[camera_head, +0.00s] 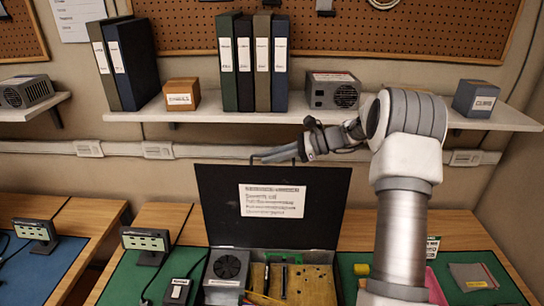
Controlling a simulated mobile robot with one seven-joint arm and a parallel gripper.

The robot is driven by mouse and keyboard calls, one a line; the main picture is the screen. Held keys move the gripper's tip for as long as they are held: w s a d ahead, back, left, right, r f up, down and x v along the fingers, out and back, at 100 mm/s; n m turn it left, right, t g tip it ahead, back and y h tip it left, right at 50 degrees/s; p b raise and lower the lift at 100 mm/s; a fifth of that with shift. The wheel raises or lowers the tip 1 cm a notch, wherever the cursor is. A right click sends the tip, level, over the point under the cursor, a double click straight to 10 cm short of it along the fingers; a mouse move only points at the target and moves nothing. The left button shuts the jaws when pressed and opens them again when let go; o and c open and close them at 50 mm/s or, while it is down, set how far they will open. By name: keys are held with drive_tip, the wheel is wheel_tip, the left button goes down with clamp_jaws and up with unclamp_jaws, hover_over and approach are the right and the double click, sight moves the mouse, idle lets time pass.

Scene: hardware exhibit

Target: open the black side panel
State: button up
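The black side panel (225,225) stands upright at the back of an open case on the workbench. It carries a white printed label (272,201). The inside of the case shows in front of it, with a grey power supply (227,267) and a yellowish board (314,280). My gripper (272,154) is at the panel's top edge, near its middle in the picture. I cannot tell whether it touches the panel or whether its fingers are apart. My arm covers the area just right of the case.
A wall shelf (250,113) with binders (246,62), boxes and a grey power unit (333,90) runs close behind my gripper. A small display (147,241) and a black device (178,290) stand left of the case. Green mats (130,277) cover the bench.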

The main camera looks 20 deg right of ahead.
drive_tip(key=o, duration=0.4)
drive_tip(key=shift+c, duration=0.2)
drive_tip(key=b+v, duration=0.3)
drive_tip(key=v, duration=1.4)
drive_tip(key=shift+d, duration=0.25)
drive_tip(key=shift+s, duration=0.15)
